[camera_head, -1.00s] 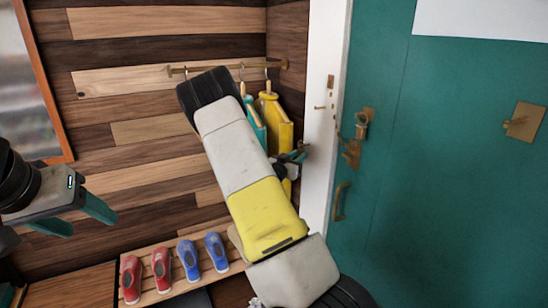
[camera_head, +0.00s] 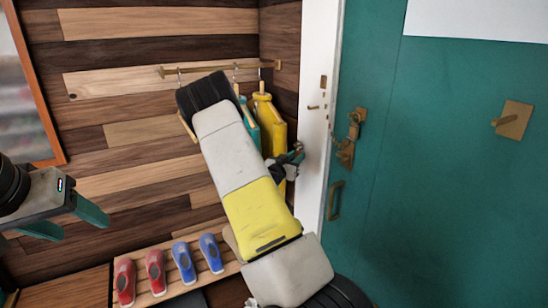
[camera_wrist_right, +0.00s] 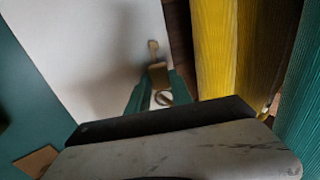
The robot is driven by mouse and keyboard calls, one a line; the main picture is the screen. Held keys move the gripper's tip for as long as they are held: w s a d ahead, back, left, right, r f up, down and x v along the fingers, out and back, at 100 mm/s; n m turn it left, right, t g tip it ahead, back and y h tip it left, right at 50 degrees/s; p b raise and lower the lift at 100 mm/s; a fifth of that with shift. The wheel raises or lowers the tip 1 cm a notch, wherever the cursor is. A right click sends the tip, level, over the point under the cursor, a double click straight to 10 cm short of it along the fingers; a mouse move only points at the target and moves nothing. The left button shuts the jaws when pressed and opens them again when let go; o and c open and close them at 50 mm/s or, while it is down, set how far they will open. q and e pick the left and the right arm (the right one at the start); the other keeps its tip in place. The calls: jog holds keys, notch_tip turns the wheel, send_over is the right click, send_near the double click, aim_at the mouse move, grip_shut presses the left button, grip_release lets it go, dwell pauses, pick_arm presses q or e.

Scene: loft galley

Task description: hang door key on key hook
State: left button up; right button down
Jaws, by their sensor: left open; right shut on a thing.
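My right gripper (camera_head: 297,153) is shut beside the white door frame, its arm crossing in front of the coats. In the right wrist view its teal fingertips (camera_wrist_right: 160,92) close around a small ring. A brass piece with a block and a thin stem, which looks like the door key (camera_wrist_right: 157,72), extends from the ring, in front of the white frame. In the head view the key is too small to make out. A small brass peg, apparently the key hook (camera_head: 313,107), sticks out of the white frame above the gripper. My left gripper (camera_head: 84,231) is open and empty at the left.
Yellow (camera_head: 273,122) and teal (camera_head: 252,130) garments hang from a brass rail (camera_head: 215,69) close to the right arm. The teal door (camera_head: 430,190) has a brass latch (camera_head: 350,135) and handle (camera_head: 335,201). Red and blue shoes (camera_head: 183,262) stand on a slatted rack below.

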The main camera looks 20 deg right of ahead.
jog(key=shift+s+d+f, duration=0.15)
jog(key=shift+d+f, duration=0.1)
